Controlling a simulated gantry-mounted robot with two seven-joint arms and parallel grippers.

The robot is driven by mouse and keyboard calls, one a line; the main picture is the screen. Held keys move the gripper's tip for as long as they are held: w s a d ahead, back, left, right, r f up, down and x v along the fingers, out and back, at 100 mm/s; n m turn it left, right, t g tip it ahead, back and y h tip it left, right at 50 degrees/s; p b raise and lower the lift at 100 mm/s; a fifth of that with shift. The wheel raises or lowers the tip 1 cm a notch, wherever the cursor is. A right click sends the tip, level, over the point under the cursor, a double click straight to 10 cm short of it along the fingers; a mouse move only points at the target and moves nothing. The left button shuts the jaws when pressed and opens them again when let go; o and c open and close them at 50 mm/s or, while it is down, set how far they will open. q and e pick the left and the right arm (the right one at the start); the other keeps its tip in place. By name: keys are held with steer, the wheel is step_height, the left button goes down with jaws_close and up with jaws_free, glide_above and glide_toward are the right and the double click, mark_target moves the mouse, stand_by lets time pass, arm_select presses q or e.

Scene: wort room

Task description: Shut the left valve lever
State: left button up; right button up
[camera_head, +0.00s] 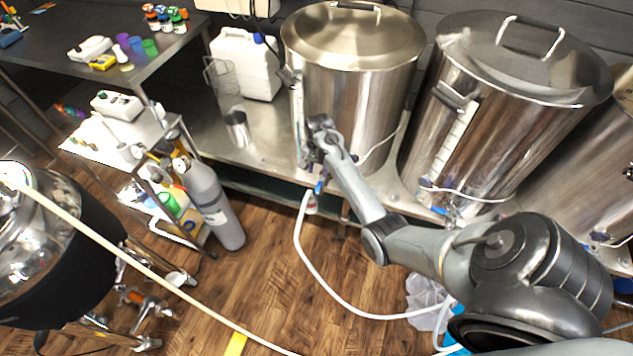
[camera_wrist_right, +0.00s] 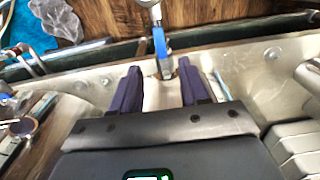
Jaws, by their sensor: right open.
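The left valve lever (camera_head: 320,186) is a small blue handle at the foot of the left steel kettle (camera_head: 352,100). My right gripper (camera_head: 313,157) is at the kettle's front, just above the lever. Its two dark fingers (camera_wrist_right: 160,70) are apart, on either side of the lever in the picture; contact cannot be told. My left gripper is not in view.
A second steel kettle (camera_head: 500,110) stands to the right on the same steel bench (camera_head: 262,150). A white hose (camera_head: 310,265) hangs below the left valve. A grey gas cylinder (camera_head: 213,205) stands left, near a white jug (camera_head: 245,65). Wooden floor lies open in front.

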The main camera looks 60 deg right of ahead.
mark_target(318, 187)
step_height(318, 187, down, 8)
steer(key=shift+r+b, duration=0.1)
steer(key=shift+b, duration=0.8)
steer(key=shift+f, duration=0.65)
jaws_close()
